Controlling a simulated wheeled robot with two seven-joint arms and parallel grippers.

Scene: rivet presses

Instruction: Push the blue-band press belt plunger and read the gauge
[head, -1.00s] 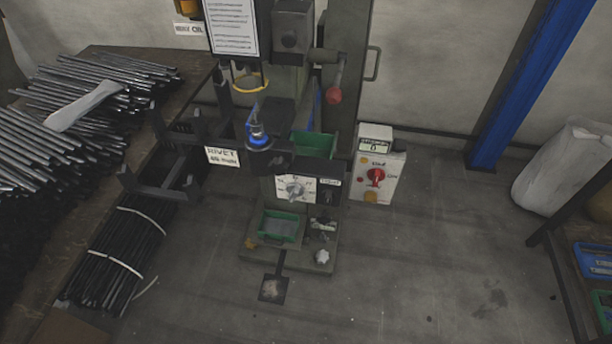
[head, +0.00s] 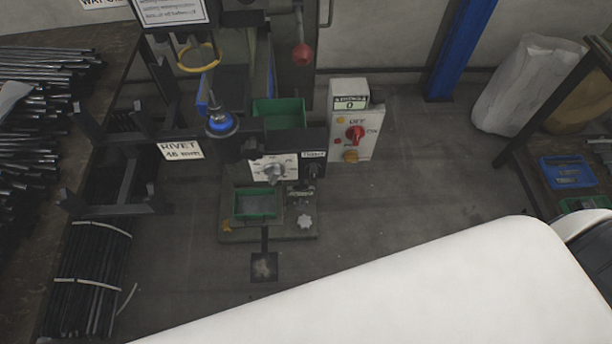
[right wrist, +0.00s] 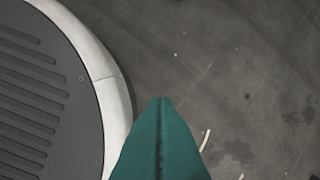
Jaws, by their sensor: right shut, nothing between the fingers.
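The rivet press stands at the centre of the head view, with a blue band (head: 221,125) around a dark upright part on its left side. I cannot tell which part is the belt plunger. A white dial plate (head: 274,169) with a pale knob is on the press front; I cannot make out a gauge needle. My right gripper (right wrist: 160,99) shows in the right wrist view as teal fingers shut together, empty, over the bare floor and away from the press. My left gripper is not in view.
A white control box (head: 349,131) with a red switch and a display reading 0 stands right of the press. A red-knobbed lever (head: 302,54) and green bins (head: 257,204) are on the press. A rod-covered bench is left. My white arm covers the lower right.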

